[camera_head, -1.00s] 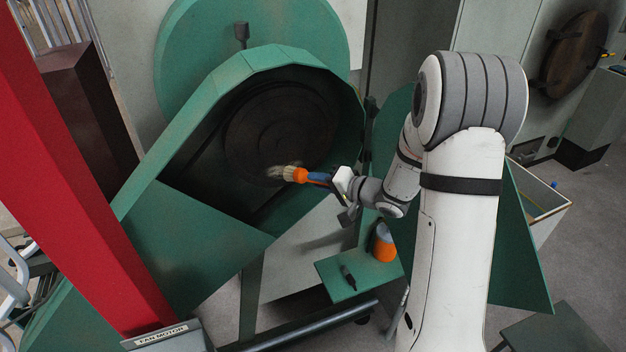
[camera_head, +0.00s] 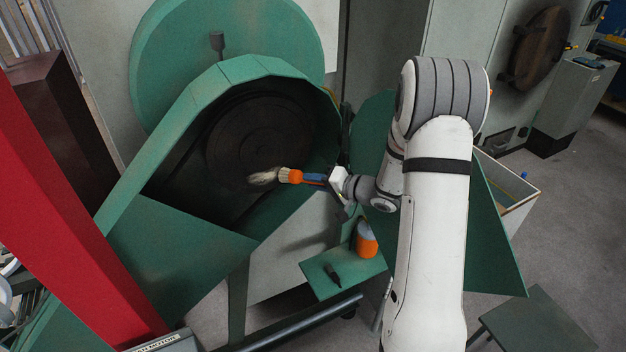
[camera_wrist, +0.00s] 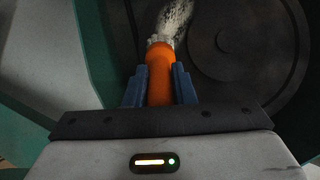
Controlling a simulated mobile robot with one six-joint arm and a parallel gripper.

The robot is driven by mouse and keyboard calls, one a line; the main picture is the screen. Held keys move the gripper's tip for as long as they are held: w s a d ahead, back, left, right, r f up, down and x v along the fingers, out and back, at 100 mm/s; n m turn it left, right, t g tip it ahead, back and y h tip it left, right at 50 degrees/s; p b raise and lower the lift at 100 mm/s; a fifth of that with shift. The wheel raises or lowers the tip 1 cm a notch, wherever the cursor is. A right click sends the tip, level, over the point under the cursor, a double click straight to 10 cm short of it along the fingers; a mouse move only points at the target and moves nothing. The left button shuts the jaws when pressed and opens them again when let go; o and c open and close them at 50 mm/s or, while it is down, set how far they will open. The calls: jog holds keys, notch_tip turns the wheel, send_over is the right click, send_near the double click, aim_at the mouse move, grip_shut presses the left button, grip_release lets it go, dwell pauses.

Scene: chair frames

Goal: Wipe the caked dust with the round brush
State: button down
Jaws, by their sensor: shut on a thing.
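My gripper (camera_head: 314,178) is shut on the orange handle of the round brush (camera_head: 290,176), with its blue fingers on either side of the handle. The brush's pale bristles point left into the open green housing, in front of the dark round disc (camera_head: 240,130). In the wrist view the brush (camera_wrist: 160,68) stands between the blue fingers (camera_wrist: 160,88), bristles toward the dark ringed disc (camera_wrist: 245,40). I cannot tell whether the bristles touch the disc. No separate patch of caked dust shows clearly; the bristle tips look pale and blurred.
The green housing rim (camera_head: 190,100) surrounds the opening. A red beam (camera_head: 70,220) crosses the left side. A small green shelf (camera_head: 318,283) below holds an orange and grey container (camera_head: 366,242) and a small black object (camera_head: 333,275). An open box (camera_head: 512,190) stands at the right.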

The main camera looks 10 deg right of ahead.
jog(key=shift+w+r, duration=0.1)
jog(key=shift+r, duration=0.05)
jog(key=s+a, duration=0.3)
jog(key=a, duration=0.7)
dwell(0.8)
jog(key=shift+s, duration=0.15)
jog(key=shift+s+d, duration=0.25)
jog(key=shift+s, duration=0.7)
jog(key=shift+s+d, duration=0.3)
jog(key=shift+s, duration=0.65)
jog(key=shift+s+d, duration=0.25)
jog(key=shift+s, duration=0.7)
jog(key=s, duration=0.3)
jog(key=shift+d, duration=0.4)
jog(key=shift+w+f, duration=0.1)
jog(key=shift+f, duration=0.1)
